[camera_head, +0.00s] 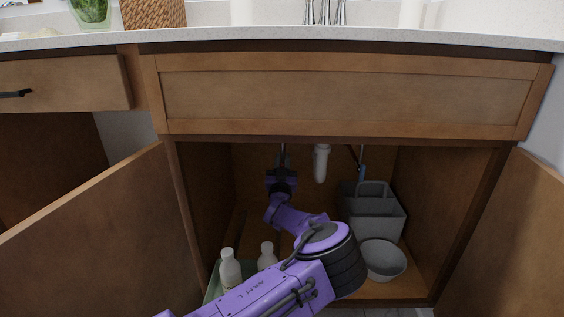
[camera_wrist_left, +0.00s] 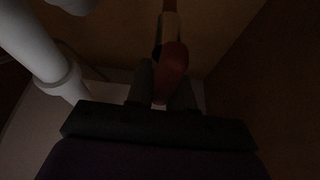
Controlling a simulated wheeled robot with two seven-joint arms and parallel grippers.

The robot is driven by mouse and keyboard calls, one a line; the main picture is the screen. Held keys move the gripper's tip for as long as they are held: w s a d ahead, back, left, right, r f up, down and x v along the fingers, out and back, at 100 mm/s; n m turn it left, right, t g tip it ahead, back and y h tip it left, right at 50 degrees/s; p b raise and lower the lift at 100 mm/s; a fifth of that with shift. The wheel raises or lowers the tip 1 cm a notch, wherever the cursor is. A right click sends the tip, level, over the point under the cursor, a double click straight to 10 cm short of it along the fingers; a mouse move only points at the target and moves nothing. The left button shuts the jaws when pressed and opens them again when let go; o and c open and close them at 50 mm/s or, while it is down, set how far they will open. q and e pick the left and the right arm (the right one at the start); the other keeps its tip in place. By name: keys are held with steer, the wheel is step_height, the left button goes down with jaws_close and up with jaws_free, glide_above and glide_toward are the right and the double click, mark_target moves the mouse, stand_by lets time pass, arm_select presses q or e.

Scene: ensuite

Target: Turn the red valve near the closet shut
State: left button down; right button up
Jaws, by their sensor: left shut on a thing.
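My left arm reaches into the open cabinet under the sink in the head view, and its gripper (camera_head: 281,165) is at the back, near the pipes. In the dark left wrist view, the left gripper (camera_wrist_left: 168,92) is shut on the red valve (camera_wrist_left: 171,62), with a dark finger on each side of its red handle. A thin pipe runs up from the valve. In the head view the valve is hidden behind my gripper. The exact angle of the handle is hard to tell. My right gripper is in neither view.
A white drain pipe (camera_head: 321,163) hangs just right of the gripper and also shows in the wrist view (camera_wrist_left: 38,45). A grey caddy (camera_head: 376,222) and grey bowl (camera_head: 383,261) stand right. White bottles (camera_head: 230,268) stand left. Open doors (camera_head: 100,235) flank the cabinet.

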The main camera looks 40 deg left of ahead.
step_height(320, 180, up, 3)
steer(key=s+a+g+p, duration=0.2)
arm_select(q)
steer(key=shift+w+d+f+m+h+p, duration=0.45)
steer(key=shift+m+h+p, duration=0.8)
steer(key=shift+m, duration=2.4)
steer(key=shift+w+d+f+m+h+p, duration=0.25)
steer(key=shift+f+m+h+p, duration=0.45)
steer(key=shift+m+h, duration=1.9)
steer(key=shift+w+d+f+m+h+p, duration=0.35)
steer(key=shift+m+p, duration=0.7)
steer(key=shift+m, duration=3.6)
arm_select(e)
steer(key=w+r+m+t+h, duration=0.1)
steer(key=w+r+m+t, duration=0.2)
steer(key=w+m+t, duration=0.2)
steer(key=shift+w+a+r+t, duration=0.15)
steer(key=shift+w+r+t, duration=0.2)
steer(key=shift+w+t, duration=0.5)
arm_select(q)
steer(key=shift+s+d+f+g, duration=0.1)
steer(key=shift+f+g, duration=0.05)
steer(key=shift+g, duration=0.15)
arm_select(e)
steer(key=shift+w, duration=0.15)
arm_select(q)
steer(key=c, duration=1.1)
jaws_free()
